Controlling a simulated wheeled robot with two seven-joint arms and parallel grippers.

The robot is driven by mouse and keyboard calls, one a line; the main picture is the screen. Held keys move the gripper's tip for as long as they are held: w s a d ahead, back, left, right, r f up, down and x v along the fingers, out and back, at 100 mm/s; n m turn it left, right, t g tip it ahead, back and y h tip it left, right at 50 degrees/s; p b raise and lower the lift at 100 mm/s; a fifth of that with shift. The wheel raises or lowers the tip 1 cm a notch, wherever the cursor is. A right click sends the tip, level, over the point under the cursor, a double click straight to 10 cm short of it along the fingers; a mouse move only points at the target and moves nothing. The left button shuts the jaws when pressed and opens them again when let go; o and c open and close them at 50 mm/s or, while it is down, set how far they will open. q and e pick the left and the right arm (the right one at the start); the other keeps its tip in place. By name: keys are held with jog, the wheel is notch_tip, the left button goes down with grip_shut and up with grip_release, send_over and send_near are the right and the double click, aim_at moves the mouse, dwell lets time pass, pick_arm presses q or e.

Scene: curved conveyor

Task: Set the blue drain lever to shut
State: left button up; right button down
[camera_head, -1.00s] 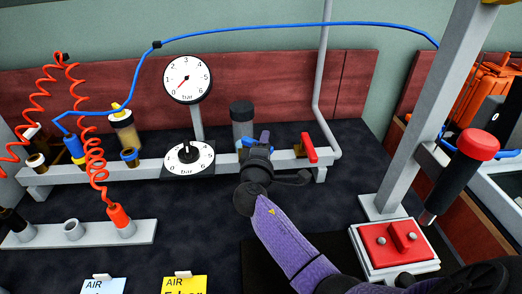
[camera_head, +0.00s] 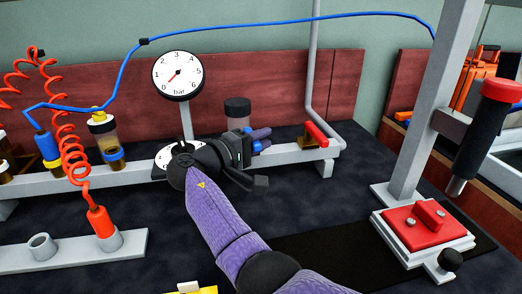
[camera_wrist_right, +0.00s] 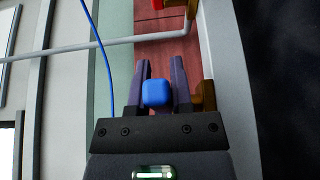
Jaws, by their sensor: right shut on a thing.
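The blue drain lever (camera_head: 257,147) shows as a small blue patch by the fingers of my right gripper (camera_head: 261,139), below the clear bowl with a dark cap (camera_head: 237,113). In the right wrist view, the blue end of the lever (camera_wrist_right: 156,93) sits between the two purple fingers of my right gripper (camera_wrist_right: 159,84). The gripper is shut on it, with the fingers pointing right in the head view. The gripper body hides most of the lever and its mount. My left gripper is not in view.
A red lever (camera_head: 316,133) stands on the grey rail right of the gripper. A pressure gauge (camera_head: 178,76) rises behind my wrist, and a dial below is partly hidden. Coiled red hoses (camera_head: 73,160) hang at left.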

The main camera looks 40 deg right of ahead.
jog(key=shift+a+f+m+g+b, duration=0.2)
jog(key=shift+m+g+b, duration=0.45)
jog(key=shift+g, duration=0.25)
jog(key=shift+r, duration=0.1)
jog(key=c, duration=0.5)
grip_release()
jog(key=shift+r, duration=0.1)
